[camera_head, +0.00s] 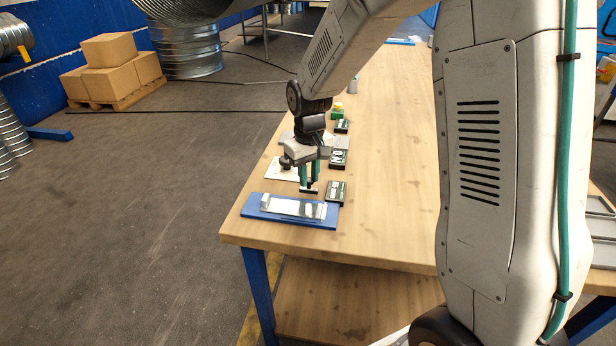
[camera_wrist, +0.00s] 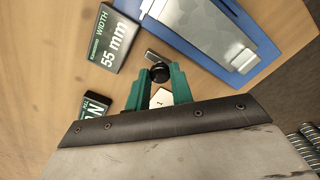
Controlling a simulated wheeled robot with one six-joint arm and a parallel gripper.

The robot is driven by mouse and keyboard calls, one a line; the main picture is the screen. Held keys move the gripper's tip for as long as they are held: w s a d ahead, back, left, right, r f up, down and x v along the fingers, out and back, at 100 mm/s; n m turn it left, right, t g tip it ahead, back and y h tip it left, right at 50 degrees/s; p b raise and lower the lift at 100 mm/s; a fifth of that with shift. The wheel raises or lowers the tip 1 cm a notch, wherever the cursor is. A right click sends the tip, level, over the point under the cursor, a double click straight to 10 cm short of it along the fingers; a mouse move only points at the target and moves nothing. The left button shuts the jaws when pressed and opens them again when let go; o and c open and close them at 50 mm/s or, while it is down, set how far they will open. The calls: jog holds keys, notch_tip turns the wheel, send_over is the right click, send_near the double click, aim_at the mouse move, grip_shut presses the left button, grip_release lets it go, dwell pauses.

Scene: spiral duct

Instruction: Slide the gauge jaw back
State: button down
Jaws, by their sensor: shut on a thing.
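The gauge (camera_head: 292,209), a pale metal piece with raised ends, lies on a blue board (camera_head: 250,212) near the table's front left corner. I cannot tell which raised end is the jaw. The gauge also shows at the top right of the wrist view (camera_wrist: 215,32). My gripper (camera_head: 309,184) points down just behind the board, apart from the gauge. In the wrist view its green fingers (camera_wrist: 160,84) are shut on a small piece with a black round knob (camera_wrist: 160,73). A white face marked "1" (camera_wrist: 161,97) shows between the fingers, and a small metal bar (camera_wrist: 155,57) beside the knob.
A dark card reading "WIDTH 55 mm" (camera_wrist: 115,39) lies beside the board; in the head view it (camera_head: 336,192) is right of my gripper. More dark cards (camera_head: 338,159) stand behind it. A white sheet (camera_head: 279,174) lies to the left.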

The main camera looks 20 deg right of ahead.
aim_at(310, 178)
jog(key=c, duration=1.2)
grip_release()
jog(key=shift+w+d, duration=0.15)
jog(key=shift+w, duration=0.05)
jog(key=shift+r, duration=0.1)
notch_tip(310, 178, up, 8)
jog(key=shift+f, duration=0.1)
jog(key=s+r, duration=0.3)
jog(key=s, duration=0.7)
jog(key=s+r+m+t, duration=0.1)
jog(key=s+r, duration=0.2)
jog(key=s, duration=0.7)
jog(key=s+d+r+m, duration=0.1)
jog(key=s+r, duration=0.1)
jog(key=s, duration=0.8)
jog(key=shift+s+r, duration=0.4)
